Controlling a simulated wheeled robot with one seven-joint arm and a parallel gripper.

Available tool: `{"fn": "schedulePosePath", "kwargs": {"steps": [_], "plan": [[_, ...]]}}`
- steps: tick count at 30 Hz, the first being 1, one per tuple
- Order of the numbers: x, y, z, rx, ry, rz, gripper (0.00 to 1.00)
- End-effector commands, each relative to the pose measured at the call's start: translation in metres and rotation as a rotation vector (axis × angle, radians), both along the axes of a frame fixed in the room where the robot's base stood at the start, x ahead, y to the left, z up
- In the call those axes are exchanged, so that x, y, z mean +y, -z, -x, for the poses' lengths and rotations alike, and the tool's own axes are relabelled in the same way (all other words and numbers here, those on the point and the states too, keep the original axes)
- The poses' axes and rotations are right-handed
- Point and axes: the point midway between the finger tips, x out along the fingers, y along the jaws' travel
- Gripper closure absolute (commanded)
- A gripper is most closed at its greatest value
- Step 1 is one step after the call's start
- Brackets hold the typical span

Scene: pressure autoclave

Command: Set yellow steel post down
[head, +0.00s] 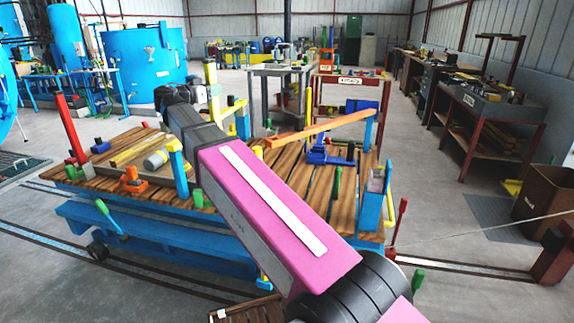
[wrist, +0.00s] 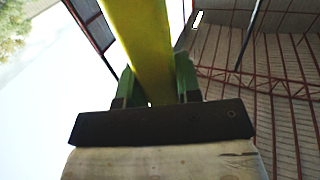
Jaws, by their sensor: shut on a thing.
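The yellow steel post (wrist: 140,45) fills the upper middle of the wrist view. It stands between the two green fingers of my gripper (wrist: 157,78), which are shut on it. Its far end runs out of the top of that view. In the head view a yellow upright (head: 211,74) rises beside the dark end of my arm and appears to be the same post. My arm hides its lower part there, so I cannot tell whether it touches anything below.
A slatted wooden cart (head: 310,178) with a blue frame lies under my arm. Bare slats show right of my arm.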

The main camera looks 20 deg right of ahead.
Motion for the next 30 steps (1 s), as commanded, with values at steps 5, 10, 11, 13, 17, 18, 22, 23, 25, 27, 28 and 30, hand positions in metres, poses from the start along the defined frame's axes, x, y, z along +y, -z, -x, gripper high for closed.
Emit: {"fn": "schedulePosePath", "kwargs": {"steps": [5,10,11,13,17,18,22,23,25,27,28,30], "plan": [[-0.014,0.007,-0.003,0.0,0.014,0.002,1.0],[-0.038,0.023,-0.015,0.0,0.015,0.001,1.0],[-0.043,0.027,-0.018,0.0,0.015,0.001,1.0],[-0.054,0.034,-0.024,0.001,0.014,0.002,1.0],[-0.076,0.049,-0.036,0.0,0.014,0.001,1.0],[-0.083,0.054,-0.039,0.0,0.014,0.001,1.0],[-0.098,0.064,-0.047,0.0,0.013,0.001,1.0],[-0.1,0.065,-0.048,0.0,0.013,0.001,1.0],[-0.104,0.068,-0.05,-0.001,0.011,0.001,1.0],[-0.105,0.07,-0.051,-0.001,0.01,0.001,1.0],[-0.106,0.071,-0.051,-0.001,0.01,0.001,1.0],[-0.106,0.074,-0.051,-0.001,0.01,0.001,1.0]]}}
